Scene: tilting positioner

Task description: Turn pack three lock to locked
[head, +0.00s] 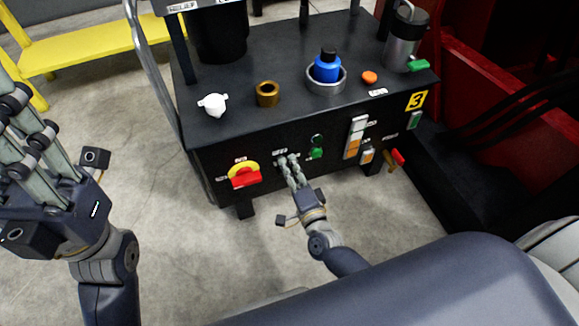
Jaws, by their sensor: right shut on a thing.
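A black cabinet (225,135) marked with a yellow "3" label (416,100) stands ahead of me, with a row of controls on its front panel. My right gripper (288,163) reaches up to this panel, between a red and yellow rotary switch (244,175) and a green control (316,153). Its fingers are shut on a small control that they cover. I cannot see that control's shape or which way it points, and its label is too small to read. My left gripper (50,150) is open and empty at the left, away from the cabinet.
On the cabinet top are a white knob (213,104), a brass ring (267,93), a blue bottle in a grey ring (326,70), an orange button (369,77) and a metal canister (402,42). A yellow bench (85,45) stands behind. Red structure (490,90) borders the right.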

